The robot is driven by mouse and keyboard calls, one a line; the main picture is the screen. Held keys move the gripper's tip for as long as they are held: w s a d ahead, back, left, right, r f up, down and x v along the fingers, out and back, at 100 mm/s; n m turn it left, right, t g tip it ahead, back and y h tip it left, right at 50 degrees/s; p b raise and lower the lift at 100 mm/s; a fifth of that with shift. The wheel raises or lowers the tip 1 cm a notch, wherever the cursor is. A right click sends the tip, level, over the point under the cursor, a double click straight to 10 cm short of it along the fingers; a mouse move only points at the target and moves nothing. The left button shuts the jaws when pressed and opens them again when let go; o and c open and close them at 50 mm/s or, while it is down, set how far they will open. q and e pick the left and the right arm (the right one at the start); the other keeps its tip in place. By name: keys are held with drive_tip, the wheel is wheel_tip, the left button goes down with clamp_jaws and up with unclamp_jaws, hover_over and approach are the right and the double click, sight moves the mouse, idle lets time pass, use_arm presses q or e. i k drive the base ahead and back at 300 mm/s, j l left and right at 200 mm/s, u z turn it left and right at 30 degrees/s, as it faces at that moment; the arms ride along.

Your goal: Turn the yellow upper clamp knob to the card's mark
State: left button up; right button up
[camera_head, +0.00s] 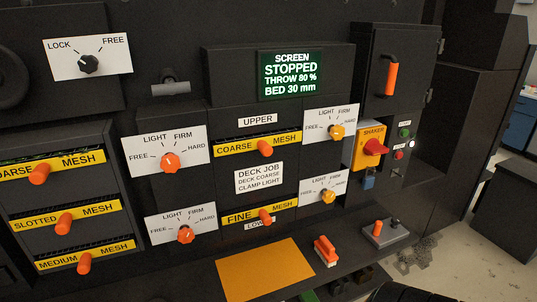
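The yellow upper clamp knob (336,131) sits on a white dial plate (318,118) marked FREE, LIGHT, FIRM and HARD, right of the UPPER deck. Its pointer is too small to read surely. The job card (259,178) is between the two decks and reads DECK COARSE, CLAMP LIGHT. A lower yellow knob (328,197) has a similar dial. Orange knobs with like dials are at upper left (170,162) and lower left (186,235). Neither of my grippers is in view, and nothing is seen touching the upper yellow knob.
The screen (290,75) reads STOPPED, throw 80 %, bed 30 mm. A red shaker switch (374,147) and blue padlock (368,180) are close right of the yellow knobs. Orange handles stick out from the COARSE (265,148) and FINE (265,216) decks. An orange mat (260,272) lies below.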

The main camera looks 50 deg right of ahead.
sight(337, 132)
drive_tip(key=z, duration=1.55)
